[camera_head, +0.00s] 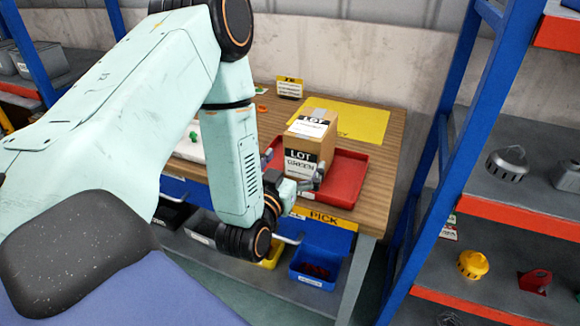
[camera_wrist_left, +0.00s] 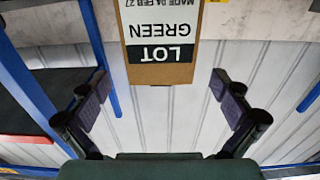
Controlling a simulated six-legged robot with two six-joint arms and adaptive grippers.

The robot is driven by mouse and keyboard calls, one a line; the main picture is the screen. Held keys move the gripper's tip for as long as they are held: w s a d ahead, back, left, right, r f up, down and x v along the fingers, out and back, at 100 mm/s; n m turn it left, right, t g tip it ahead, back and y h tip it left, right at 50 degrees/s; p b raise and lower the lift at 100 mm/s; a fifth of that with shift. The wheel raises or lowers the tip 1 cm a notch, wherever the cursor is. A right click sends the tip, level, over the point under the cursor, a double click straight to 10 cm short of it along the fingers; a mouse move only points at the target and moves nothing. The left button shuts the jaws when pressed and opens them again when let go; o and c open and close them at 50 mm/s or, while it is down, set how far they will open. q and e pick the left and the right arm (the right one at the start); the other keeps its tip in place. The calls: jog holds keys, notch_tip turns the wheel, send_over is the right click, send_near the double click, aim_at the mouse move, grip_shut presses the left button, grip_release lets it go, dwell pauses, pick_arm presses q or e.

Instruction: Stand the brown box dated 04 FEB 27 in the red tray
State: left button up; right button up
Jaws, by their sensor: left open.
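The brown box (camera_head: 318,138) has white-and-black LOT labels and looks upright at the left part of the red tray (camera_head: 347,178). Its foot is partly hidden by my gripper, so its contact with the tray floor is hard to see. In the left wrist view the box (camera_wrist_left: 193,74) shows its label upside down, reading LOT GREEN and MADE 04 FEB 27. My left gripper (camera_head: 292,170) is open in front of the box. In the left wrist view its fingers (camera_wrist_left: 158,90) are spread wide, with a gap to the box and nothing between them. My right gripper is not in view.
Blue (camera_head: 319,262) and grey bins sit below the front edge. A blue-framed shelf (camera_head: 465,130) with parts stands close on the right.

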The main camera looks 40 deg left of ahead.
pick_arm(q)
jog(key=shift+v, duration=1.4)
jog(key=shift+w, duration=0.15)
